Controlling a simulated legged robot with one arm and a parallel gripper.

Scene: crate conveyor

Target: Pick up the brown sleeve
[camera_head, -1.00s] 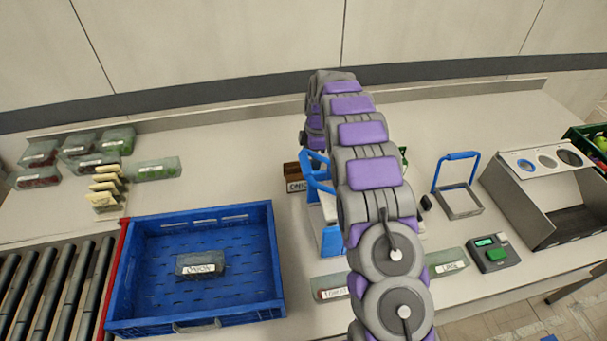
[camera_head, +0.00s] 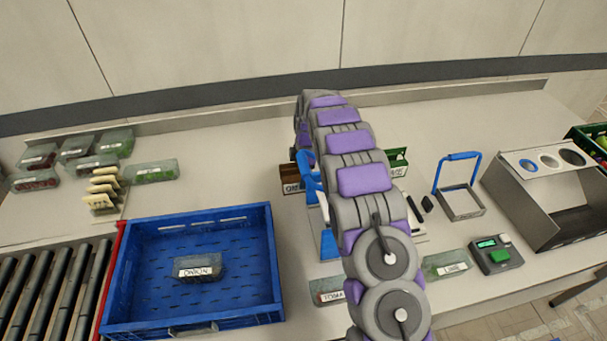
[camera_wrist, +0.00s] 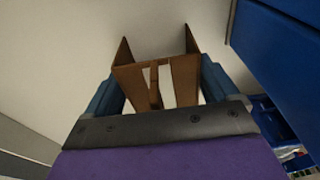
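In the wrist view the brown sleeve (camera_wrist: 185,72) is an open-topped, thin-walled holder with pale strips inside. My gripper (camera_wrist: 160,85) has its two blue fingers spread wide, one on each side of the sleeve. The fingers are very close to its side walls; I cannot tell whether they touch.
The blue crate (camera_head: 128,290) holds a labelled pack (camera_head: 197,267). A green holder (camera_head: 398,162) stands right of my arm. Packs (camera_head: 328,290) and (camera_head: 446,265) lie along the front edge. A blue-handled frame (camera_head: 460,203) and a scale (camera_head: 496,254) stand to the right.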

